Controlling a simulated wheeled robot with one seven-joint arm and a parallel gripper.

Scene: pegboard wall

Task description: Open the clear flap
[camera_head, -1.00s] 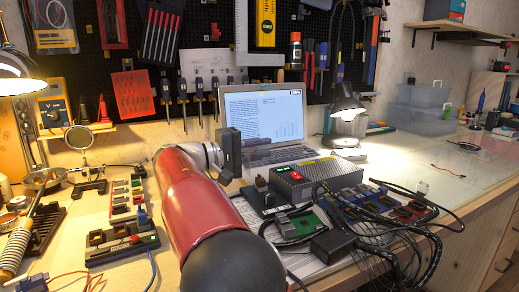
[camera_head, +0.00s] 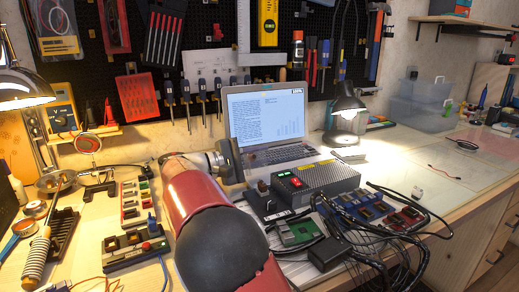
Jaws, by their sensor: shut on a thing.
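I cannot make out the clear flap in this view. My gripper (camera_head: 230,161) is in the middle, in front of the laptop's left edge and left of a grey ribbed box (camera_head: 336,177). It is seen from behind and the side. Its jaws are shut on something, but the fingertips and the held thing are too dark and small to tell. The grey box has a red lit switch (camera_head: 296,182) and a small green light (camera_head: 282,174) on its front left. A black block with a brown knob (camera_head: 262,186) stands between my gripper and this box.
The laptop (camera_head: 264,110) stands open behind my gripper. Tangled black cables (camera_head: 385,248) and circuit boards (camera_head: 384,210) crowd the front right. A black switch board (camera_head: 133,246) lies front left. A lamp (camera_head: 347,100) stands behind the grey box. The right bench is mostly clear.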

